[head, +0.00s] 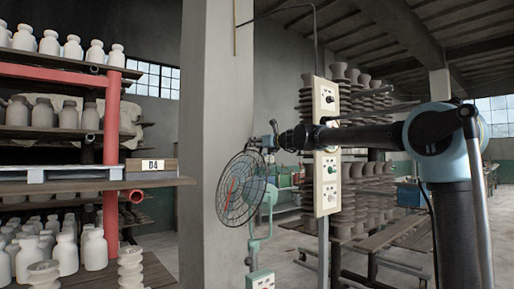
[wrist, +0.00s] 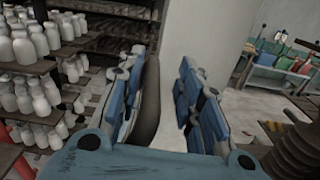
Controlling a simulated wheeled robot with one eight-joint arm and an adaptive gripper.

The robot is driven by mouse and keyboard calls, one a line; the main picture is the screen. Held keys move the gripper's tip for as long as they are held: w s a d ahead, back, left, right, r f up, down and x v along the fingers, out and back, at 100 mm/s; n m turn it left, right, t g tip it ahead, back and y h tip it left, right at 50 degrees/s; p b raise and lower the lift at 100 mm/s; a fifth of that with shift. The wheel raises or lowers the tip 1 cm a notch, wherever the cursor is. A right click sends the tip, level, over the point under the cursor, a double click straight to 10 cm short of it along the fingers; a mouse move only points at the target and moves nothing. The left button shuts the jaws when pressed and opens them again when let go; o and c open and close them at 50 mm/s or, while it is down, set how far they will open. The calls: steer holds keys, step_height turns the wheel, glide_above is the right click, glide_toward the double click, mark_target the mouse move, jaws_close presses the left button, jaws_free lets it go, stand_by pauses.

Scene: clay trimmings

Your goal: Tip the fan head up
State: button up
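The fan head (head: 241,188) is a round dark wire cage with something red near its middle. It faces left on a pale green bracket and stand (head: 268,208). My gripper (head: 265,141) is at the end of my level arm, close to the cage's upper right edge in the head view; I cannot tell whether they touch. In the wrist view my gripper (wrist: 164,100) has its blue fingers spread apart. A smooth dark grey shape lies along the left finger; I cannot tell what it is. The fan cage is not clearly seen there.
A pale pillar (head: 207,120) stands behind the fan. A rack of white jars (head: 62,120) is at the left, with a label "D4" (head: 152,165). A tall cream switch panel (head: 326,150) stands close by my arm. Stacked pottery (head: 362,130) is behind it.

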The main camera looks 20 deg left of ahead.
steer(key=v, duration=1.1)
steer(key=shift+d, duration=0.3)
steer(key=shift+f, duration=0.1)
